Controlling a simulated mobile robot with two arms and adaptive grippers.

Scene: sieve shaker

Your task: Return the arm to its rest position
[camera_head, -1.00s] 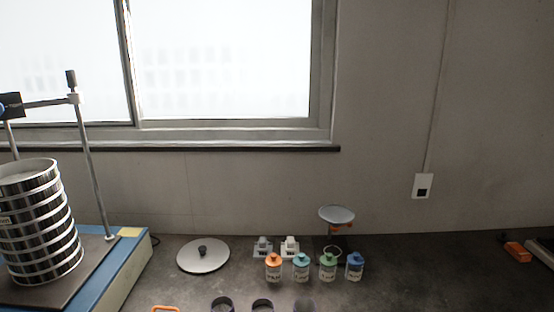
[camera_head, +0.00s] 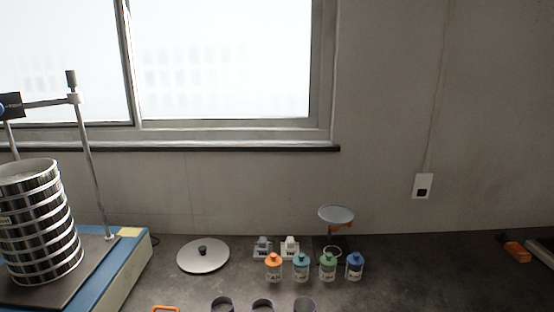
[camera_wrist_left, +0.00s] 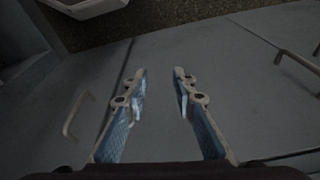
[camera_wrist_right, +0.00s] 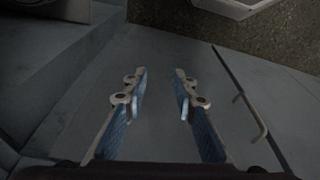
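My left gripper (camera_wrist_left: 158,85) shows in the left wrist view. Its two blue-padded fingers are apart with nothing between them, in front of grey cabinet fronts with handles. My right gripper (camera_wrist_right: 158,85) shows in the right wrist view, also open and empty, facing grey cabinet panels. Neither arm shows in the head view. The sieve stack (camera_head: 38,225) stands upright on the blue sieve shaker (camera_head: 120,270) at the left, under its clamp bar.
On the dark bench (camera_head: 410,285) are a round lid (camera_head: 203,257), several capped jars including an orange-capped one (camera_head: 273,270), a dish on a stand (camera_head: 336,215), and dark open cups (camera_head: 222,305) at the front. The bench right of the jars is mostly clear.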

